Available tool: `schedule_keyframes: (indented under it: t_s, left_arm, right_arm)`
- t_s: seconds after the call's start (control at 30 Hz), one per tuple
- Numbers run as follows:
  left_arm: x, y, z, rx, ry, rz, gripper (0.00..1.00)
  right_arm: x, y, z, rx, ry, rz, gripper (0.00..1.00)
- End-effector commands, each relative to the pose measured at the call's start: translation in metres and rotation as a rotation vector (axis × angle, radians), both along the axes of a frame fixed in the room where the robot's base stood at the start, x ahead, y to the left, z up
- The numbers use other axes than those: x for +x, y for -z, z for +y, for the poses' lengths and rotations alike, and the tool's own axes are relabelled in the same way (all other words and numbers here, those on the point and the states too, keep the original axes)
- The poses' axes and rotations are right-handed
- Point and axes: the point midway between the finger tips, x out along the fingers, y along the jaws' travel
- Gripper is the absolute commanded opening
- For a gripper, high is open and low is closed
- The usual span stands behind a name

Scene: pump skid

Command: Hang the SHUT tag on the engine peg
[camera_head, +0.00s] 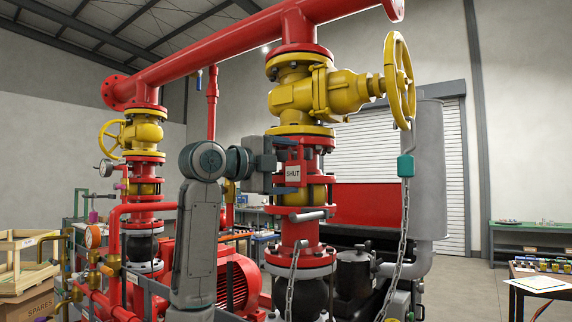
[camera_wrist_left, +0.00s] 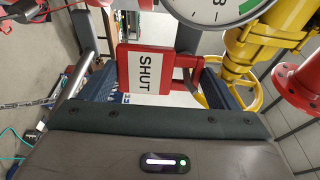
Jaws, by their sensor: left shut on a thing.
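The SHUT tag (camera_head: 292,174) is a small red plate with a white panel and black lettering. In the head view my left gripper (camera_head: 288,166) is shut on it, in front of the central red and yellow pipe column. In the left wrist view the tag (camera_wrist_left: 146,70) sits between the two dark fingers of my left gripper (camera_wrist_left: 155,75), with its lettering turned sideways. I cannot make out the engine peg in either view. My right gripper is not in view.
A yellow handwheel valve (camera_head: 330,92) stands out to the right above the tag. A grey cylinder (camera_head: 428,170) stands behind. A round gauge (camera_wrist_left: 215,10) is close at the top of the left wrist view.

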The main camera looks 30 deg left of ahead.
Motion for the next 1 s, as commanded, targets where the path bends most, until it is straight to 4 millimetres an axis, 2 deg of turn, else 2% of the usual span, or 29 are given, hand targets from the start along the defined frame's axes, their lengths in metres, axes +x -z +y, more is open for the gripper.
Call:
schedule_keyframes:
  t_s: [0.4,0.43,0.5,0.53,0.8,0.87,1.0]
  left_arm:
    - [0.0,0.0,0.0,-0.001,0.0,-0.002,0.6]
    - [0.0,0.0,0.0,0.0,0.0,-0.002,0.85]
    - [0.0,0.0,0.0,0.0,0.0,-0.002,0.98]
    - [0.0,0.0,0.0,0.0,0.0,-0.002,1.0]
    - [-0.003,0.001,0.001,0.0,-0.001,-0.002,1.0]
    - [-0.008,0.001,0.003,0.0,-0.001,-0.004,1.0]
    - [-0.031,0.004,0.012,0.002,-0.003,-0.006,1.0]
  right_arm:
    - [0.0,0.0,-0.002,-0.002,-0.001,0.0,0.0]
    - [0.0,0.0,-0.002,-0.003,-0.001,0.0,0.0]
    - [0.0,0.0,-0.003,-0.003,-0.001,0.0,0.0]
    - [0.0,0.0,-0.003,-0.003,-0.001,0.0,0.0]
    - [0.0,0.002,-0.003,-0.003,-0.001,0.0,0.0]
    - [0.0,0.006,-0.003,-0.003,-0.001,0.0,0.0]
    - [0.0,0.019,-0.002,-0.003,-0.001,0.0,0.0]
